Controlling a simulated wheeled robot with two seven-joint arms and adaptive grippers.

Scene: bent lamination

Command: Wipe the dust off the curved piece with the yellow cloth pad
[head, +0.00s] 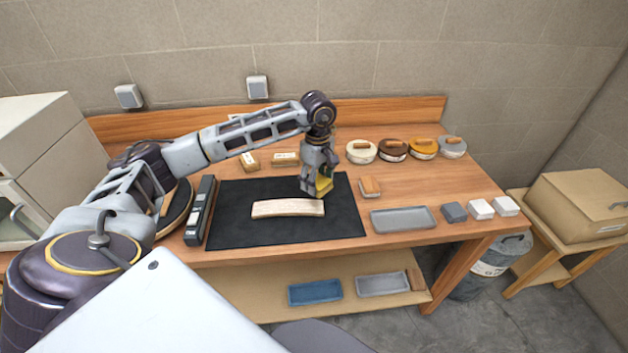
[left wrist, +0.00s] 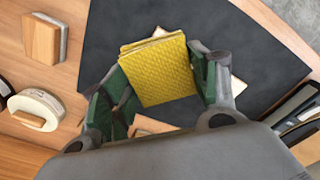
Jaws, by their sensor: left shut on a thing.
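The curved piece (head: 287,208) is a pale wooden strip lying on the black mat (head: 235,232) on the bench. My left gripper (head: 318,186) is shut on the yellow cloth pad (head: 324,187), above the mat near the right end of the piece. In the left wrist view the pad (left wrist: 158,68) sits between the green-lined fingers (left wrist: 155,85) and hides most of the curved piece. Pale edges of the piece show beside the pad. I cannot tell whether the pad touches the piece, and dust is too fine to make out. My right gripper is not in view.
A long dark tool (head: 200,210) lies along the mat's left edge. Small blocks (head: 480,209) sit at the right front.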

